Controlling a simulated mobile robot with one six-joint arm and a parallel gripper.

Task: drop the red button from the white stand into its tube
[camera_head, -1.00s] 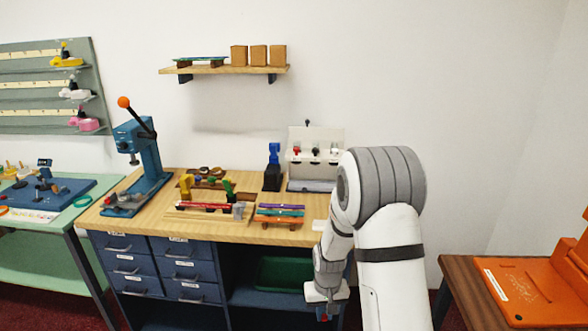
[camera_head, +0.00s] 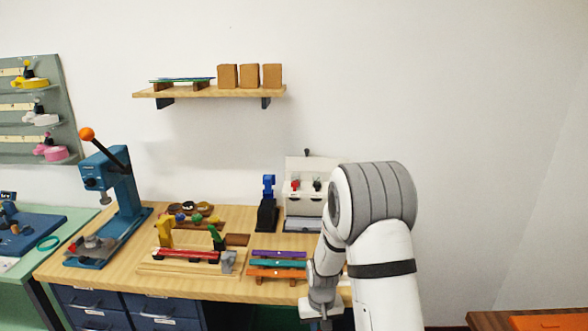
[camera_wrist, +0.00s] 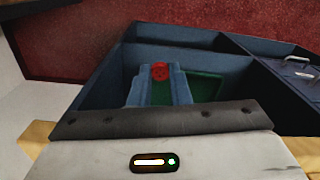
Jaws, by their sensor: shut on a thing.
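The red button (camera_wrist: 160,71) is a small round disc between the tips of my gripper (camera_wrist: 157,80) in the wrist view. The blue-grey fingers are shut on it. In the head view my gripper hangs low at the bottom edge, in front of the counter, and its fingertips are cut off or too small to read. A white stand-like unit (camera_head: 304,209) stands at the back of the wooden counter, with a red piece (camera_head: 295,185) and a dark piece on its face. My arm hides its right part. I cannot make out which item is the button's tube.
A blue press (camera_head: 120,190) with an orange knob stands at the counter's left. Purple, teal and orange bars (camera_head: 279,264) lie near the front, left of my arm. Below my gripper in the wrist view are a dark blue cabinet and a green bin (camera_wrist: 205,87).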

